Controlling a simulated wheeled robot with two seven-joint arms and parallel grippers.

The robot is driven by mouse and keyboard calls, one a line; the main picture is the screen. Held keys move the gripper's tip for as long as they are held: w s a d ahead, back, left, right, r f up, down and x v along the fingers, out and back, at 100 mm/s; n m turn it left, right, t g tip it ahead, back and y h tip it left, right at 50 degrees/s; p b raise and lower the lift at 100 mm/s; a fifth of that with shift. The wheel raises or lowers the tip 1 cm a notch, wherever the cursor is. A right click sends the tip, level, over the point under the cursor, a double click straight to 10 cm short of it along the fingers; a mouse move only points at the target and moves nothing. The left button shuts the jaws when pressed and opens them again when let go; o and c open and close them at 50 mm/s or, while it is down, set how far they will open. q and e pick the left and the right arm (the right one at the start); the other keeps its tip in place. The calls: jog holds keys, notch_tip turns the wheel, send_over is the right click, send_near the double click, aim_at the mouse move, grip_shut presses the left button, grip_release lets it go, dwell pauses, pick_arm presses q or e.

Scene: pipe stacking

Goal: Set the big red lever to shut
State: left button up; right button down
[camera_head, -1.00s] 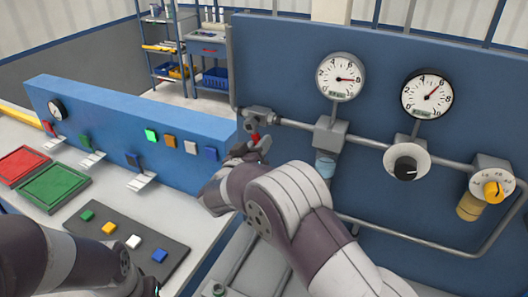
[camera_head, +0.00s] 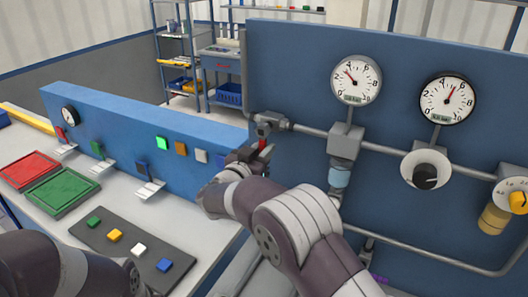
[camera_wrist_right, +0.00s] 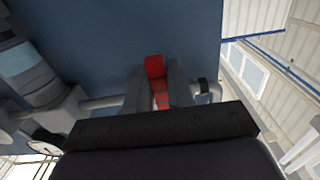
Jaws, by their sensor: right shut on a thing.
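The big red lever (camera_head: 264,145) hangs at the valve (camera_head: 270,122) on the left end of the grey pipe, on the blue panel. My right gripper (camera_head: 250,153) is at the lever, its arm coming from below. In the right wrist view the red lever (camera_wrist_right: 155,68) sits between the two fingers of my right gripper (camera_wrist_right: 158,90), which is shut on it. The fingers hide part of the lever, so its exact angle is hard to tell. My left arm shows at the lower left; its gripper is out of view.
The blue panel (camera_head: 300,75) carries a left gauge (camera_head: 356,80), a right gauge (camera_head: 447,98), a dark knob (camera_head: 425,176) and a yellow knob (camera_head: 518,202). At left, a bench holds a red tray (camera_head: 28,169), a green tray (camera_head: 62,191) and a dark button mat (camera_head: 112,243).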

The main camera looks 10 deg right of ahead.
jog(key=shift+f, duration=0.6)
jog(key=c, duration=1.1)
grip_release()
jog(key=shift+c, duration=0.2)
jog(key=shift+o, duration=0.3)
jog(key=shift+a+r, duration=0.1)
jog(key=shift+r, duration=0.25)
jog(key=shift+s, duration=0.15)
jog(key=b+v, duration=0.3)
jog(key=v, duration=0.9)
jog(key=shift+s+a, duration=0.15)
jog(key=shift+a, duration=0.05)
